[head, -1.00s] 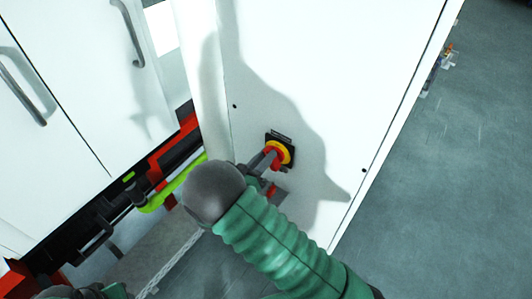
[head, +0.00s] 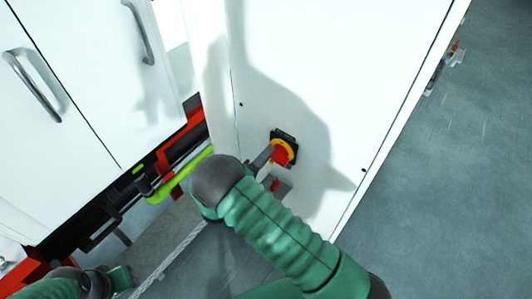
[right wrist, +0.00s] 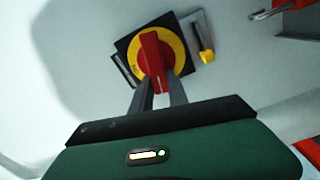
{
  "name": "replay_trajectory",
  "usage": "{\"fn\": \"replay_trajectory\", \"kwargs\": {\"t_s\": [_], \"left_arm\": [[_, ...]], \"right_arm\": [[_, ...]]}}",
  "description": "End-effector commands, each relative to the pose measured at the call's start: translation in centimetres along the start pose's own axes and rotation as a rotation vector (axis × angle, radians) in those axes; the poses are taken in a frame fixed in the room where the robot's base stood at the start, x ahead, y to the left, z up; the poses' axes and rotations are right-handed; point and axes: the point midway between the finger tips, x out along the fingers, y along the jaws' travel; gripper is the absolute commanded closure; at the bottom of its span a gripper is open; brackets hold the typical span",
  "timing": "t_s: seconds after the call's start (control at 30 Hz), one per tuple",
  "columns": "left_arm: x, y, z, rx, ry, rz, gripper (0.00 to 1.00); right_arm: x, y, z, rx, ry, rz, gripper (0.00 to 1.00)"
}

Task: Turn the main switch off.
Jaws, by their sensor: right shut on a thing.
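The main switch is a red rotary handle (head: 280,155) on a yellow ring (head: 292,147) and a black square plate, set in a white cabinet panel. In the right wrist view the red handle (right wrist: 150,58) stands nearly upright across the yellow ring (right wrist: 173,45). My right gripper (head: 270,155) is at the switch, and its two fingers (right wrist: 157,88) are closed around the handle's near end. Its wrist hides part of the panel below. A green part of my left arm shows at the bottom left, but I cannot make out its gripper.
The white cabinet panel (head: 290,60) fills the middle. White doors with metal handles (head: 35,85) stand on the left. A lime-green bar (head: 180,175) and red and black parts lie low between them.

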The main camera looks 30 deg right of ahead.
Motion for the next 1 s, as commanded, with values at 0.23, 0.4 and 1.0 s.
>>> {"fn": "replay_trajectory", "kwargs": {"t_s": [0.23, 0.4, 1.0], "left_arm": [[-0.42, 0.0, -0.1, 0.0, 0.0, 0.0, 0.64], [-0.52, 0.0, -0.12, 0.0, 0.0, 0.0, 0.64], [-0.56, 0.0, -0.13, 0.0, 0.0, 0.0, 0.64]], "right_arm": [[0.19, -0.17, -0.1, -0.147, 0.002, 0.004, 1.0], [0.19, -0.36, -0.08, -0.207, 0.001, 0.004, 1.0], [0.19, -0.44, -0.04, -0.243, 0.001, 0.005, 0.79]]}}
